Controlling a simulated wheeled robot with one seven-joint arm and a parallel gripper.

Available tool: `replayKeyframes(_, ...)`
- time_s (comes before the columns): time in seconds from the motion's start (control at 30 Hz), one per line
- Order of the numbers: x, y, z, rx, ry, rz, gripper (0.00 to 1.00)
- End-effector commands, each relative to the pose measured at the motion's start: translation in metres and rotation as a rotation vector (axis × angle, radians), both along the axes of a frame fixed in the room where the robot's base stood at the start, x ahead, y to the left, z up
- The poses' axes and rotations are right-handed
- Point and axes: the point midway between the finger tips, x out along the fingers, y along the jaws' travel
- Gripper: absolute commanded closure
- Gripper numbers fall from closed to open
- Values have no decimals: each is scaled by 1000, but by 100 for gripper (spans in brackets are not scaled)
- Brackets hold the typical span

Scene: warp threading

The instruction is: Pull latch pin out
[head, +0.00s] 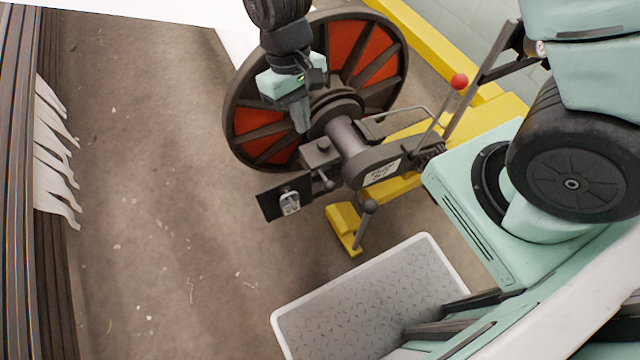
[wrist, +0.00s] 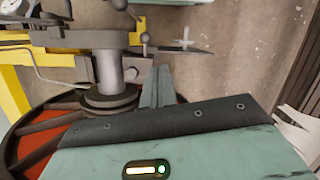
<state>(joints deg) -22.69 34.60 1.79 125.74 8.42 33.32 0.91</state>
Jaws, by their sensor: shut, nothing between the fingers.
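My gripper (head: 302,125) points down in front of the red-and-black spoked wheel (head: 258,120), beside the hub's dark block (head: 318,158). The ball end also shows in the wrist view (wrist: 145,37), beyond the fingertips. I cannot tell for sure which of these is the latch pin. The fingers appear apart from both.
A black plate with a silver fitting (head: 289,202) juts out left of the block. A red-knobbed lever (head: 459,82) and yellow frame (head: 510,108) stand to the right. A grey tray (head: 370,310) is in front.

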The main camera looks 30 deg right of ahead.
Motion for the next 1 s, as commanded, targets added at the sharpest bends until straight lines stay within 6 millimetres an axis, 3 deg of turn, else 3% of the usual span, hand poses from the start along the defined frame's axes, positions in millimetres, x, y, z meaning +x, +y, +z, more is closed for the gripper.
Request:
replayKeyframes(0.03, 5, -7, -41, -19, 15, -19, 100)
replayKeyframes(0.2, 17, -23, -91, -60, 34, -58, 100)
replayKeyframes(0.33, 21, -28, -103, -73, 38, -69, 100)
replayKeyframes(0.73, 20, -28, -105, -75, 39, -70, 100)
replayKeyframes(1.0, 8, -31, -143, -76, 43, -70, 100)
